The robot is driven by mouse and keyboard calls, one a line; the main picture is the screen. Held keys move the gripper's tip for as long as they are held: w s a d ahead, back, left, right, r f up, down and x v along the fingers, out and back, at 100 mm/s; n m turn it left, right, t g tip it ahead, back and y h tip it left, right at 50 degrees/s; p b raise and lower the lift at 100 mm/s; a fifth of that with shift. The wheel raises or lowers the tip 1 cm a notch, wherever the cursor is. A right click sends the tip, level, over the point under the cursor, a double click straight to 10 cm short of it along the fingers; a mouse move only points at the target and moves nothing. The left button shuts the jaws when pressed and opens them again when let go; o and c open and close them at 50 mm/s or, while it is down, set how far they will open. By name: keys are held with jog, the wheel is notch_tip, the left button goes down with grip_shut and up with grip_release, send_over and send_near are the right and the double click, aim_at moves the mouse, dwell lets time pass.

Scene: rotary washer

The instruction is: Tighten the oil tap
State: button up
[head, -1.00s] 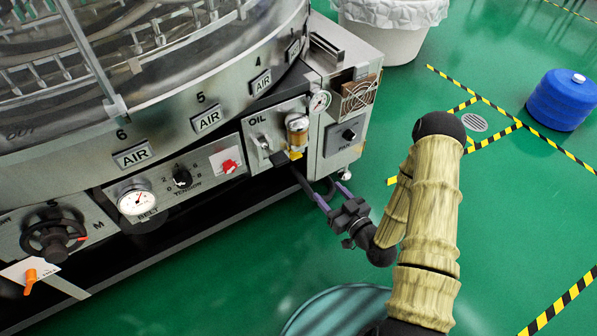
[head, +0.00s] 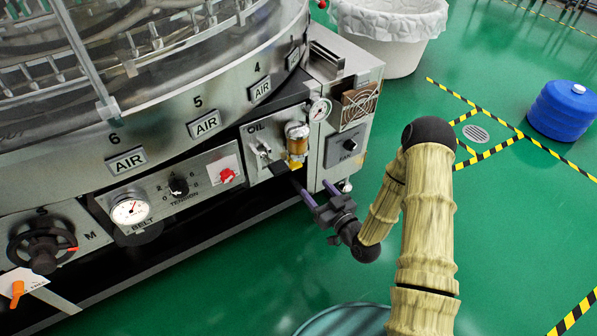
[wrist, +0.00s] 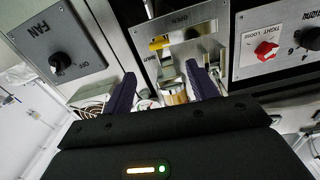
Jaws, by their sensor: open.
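The OIL panel (head: 254,130) is on the washer's front. It carries a small silver tap-like fitting (head: 263,150) and a glass oil cup (head: 297,135) with amber oil and a yellow base. I cannot tell for sure which part is the tap handle. My gripper (head: 314,188) is open and empty, below and in front of the oil cup, with its purple fingers pointing at the washer. In the wrist view my gripper (wrist: 163,80) has its fingers apart, with a yellow piece (wrist: 158,42) beyond them; contact is not visible.
Right of the OIL panel is the FAN switch (head: 348,145), and above it a pressure gauge (head: 320,109). Left are a red knob (head: 227,175) and the TENSION dial (head: 178,185). A white bin (head: 400,50) and blue drum (head: 563,105) stand beyond.

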aim_at(297, 167)
jog(key=b+x, duration=0.3)
jog(key=x, duration=0.7)
jog(key=shift+b, duration=0.3)
jog(key=shift+w+a, duration=0.25)
jog(key=shift+w, duration=0.1)
jog(key=c, duration=1)
